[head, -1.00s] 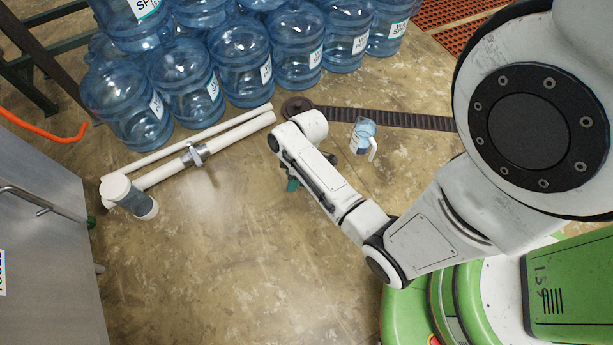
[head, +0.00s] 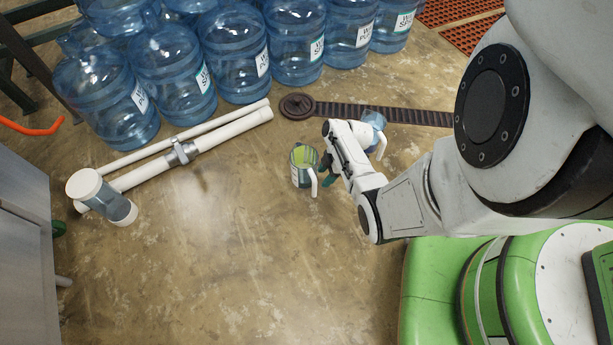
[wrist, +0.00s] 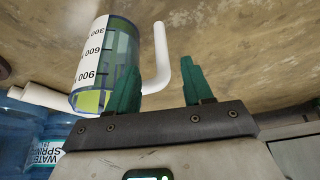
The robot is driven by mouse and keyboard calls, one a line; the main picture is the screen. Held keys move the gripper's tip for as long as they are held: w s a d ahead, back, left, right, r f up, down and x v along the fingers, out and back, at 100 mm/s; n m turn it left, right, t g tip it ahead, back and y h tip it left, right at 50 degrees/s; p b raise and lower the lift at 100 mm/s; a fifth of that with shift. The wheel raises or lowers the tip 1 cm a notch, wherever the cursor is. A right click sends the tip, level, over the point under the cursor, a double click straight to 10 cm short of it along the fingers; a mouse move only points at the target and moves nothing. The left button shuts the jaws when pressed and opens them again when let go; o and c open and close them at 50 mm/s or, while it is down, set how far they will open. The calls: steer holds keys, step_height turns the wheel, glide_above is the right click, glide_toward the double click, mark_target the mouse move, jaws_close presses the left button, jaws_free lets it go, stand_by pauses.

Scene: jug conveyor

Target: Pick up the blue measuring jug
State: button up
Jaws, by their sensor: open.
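The blue measuring jug (head: 374,119) stands on the floor in the head view, with its white handle toward the lower right. My arm hides part of it. A second measuring jug, green-tinted with a white handle (head: 302,167), stands to its left. My gripper (head: 327,168) is beside the second jug's handle, to the left of the blue jug.
Large blue water bottles (head: 235,50) fill the back. White pipes (head: 195,145) lie on the floor at left. A dark ribbed belt (head: 345,109) runs behind the jugs. A grey cabinet (head: 25,260) stands at the left edge. The floor in front of the jugs is clear.

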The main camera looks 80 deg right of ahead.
mark_target(307, 174)
steer(key=b+x, duration=0.4)
steer(key=x, duration=0.3)
steer(key=shift+a+f+b, duration=0.1)
steer(key=shift+f+b, duration=0.2)
steer(key=shift+b, duration=0.05)
steer(key=shift+c, duration=0.3)
jaws_close()
